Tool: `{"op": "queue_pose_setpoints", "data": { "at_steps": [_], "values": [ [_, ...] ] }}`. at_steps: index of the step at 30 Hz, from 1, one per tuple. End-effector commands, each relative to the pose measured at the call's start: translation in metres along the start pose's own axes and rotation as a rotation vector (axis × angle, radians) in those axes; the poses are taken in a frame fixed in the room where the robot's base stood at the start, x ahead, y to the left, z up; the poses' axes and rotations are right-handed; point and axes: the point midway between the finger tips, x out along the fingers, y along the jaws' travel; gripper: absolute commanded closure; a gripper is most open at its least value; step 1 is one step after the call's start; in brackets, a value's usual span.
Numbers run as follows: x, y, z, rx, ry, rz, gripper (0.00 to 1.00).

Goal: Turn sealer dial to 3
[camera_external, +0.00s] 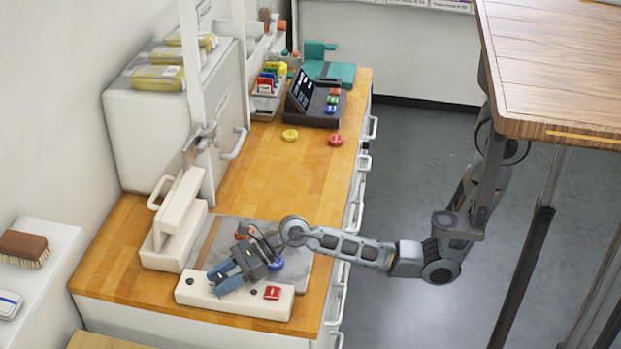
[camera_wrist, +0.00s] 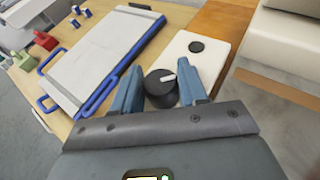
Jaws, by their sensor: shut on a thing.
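The sealer's white front panel (camera_external: 200,295) lies along the near edge of the wooden counter, with a red switch (camera_external: 272,292) on its right part. In the wrist view the white panel (camera_wrist: 215,52) carries a flat black round button (camera_wrist: 196,46). The dial (camera_wrist: 160,92) is a black round knob with a white pointer mark, which points up and right in that view. My gripper (camera_external: 222,277) is down at the panel; in the wrist view its blue fingers (camera_wrist: 160,78) stand on both sides of the dial, shut on it. The dial is hidden in the external view, and no scale numbers are readable.
A white block with a handle (camera_external: 175,225) stands left of the grey plate (camera_external: 213,242). Yellow (camera_external: 290,135) and red (camera_external: 336,140) discs and a dark terminal (camera_external: 318,103) are farther back. A wooden table (camera_external: 550,65) overhangs my arm at right. Mid-counter is clear.

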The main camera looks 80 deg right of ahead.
Motion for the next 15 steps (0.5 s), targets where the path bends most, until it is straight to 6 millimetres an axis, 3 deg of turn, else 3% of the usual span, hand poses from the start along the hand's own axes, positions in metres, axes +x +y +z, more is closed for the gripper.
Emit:
{"op": "queue_pose_setpoints", "data": {
  "at_steps": [14,15],
  "values": [
    [0.0001,-0.0002,0.0016,0.006,-0.004,-0.016,0.88],
    [0.0001,-0.0002,0.0016,0.006,-0.004,-0.016,0.56]
  ]
}}
